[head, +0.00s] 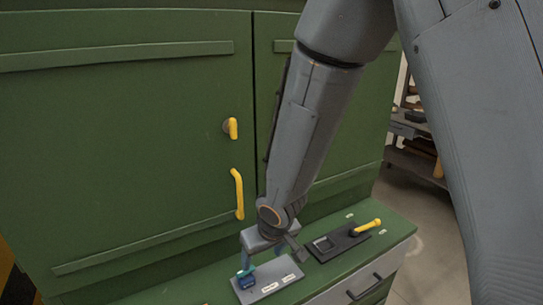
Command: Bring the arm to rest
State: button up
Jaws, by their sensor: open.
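My grey arm reaches down from the top right of the head view. My gripper (274,261) is at its lower end, low over the green ledge (338,279) of the cabinet. Its two fingers are spread apart. A small blue and teal piece (247,282) stands on a grey plate (266,293) below the left finger. I cannot tell whether that finger touches it. I see nothing held between the fingers.
A dark plate (325,255) with a yellow-handled lever (366,227) lies right of the gripper. The green cabinet (120,130) rises close behind, with a yellow door handle (238,194) and a yellow knob (231,128). Shelves (411,130) stand at the back right, beyond open floor.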

jog(key=s+d+m+g+h+b, duration=0.1)
jog(key=s+d+m+b, duration=0.2)
jog(key=d, duration=0.8)
jog(key=s+d+f+m+g+h+b, duration=0.1)
jog(key=s+d+m+b, duration=0.2)
jog(key=d, duration=0.9)
jog(key=s+b, duration=0.1)
jog(key=b, duration=0.1)
jog(key=shift+f+b, duration=0.15)
jog(key=shift+b, duration=0.15)
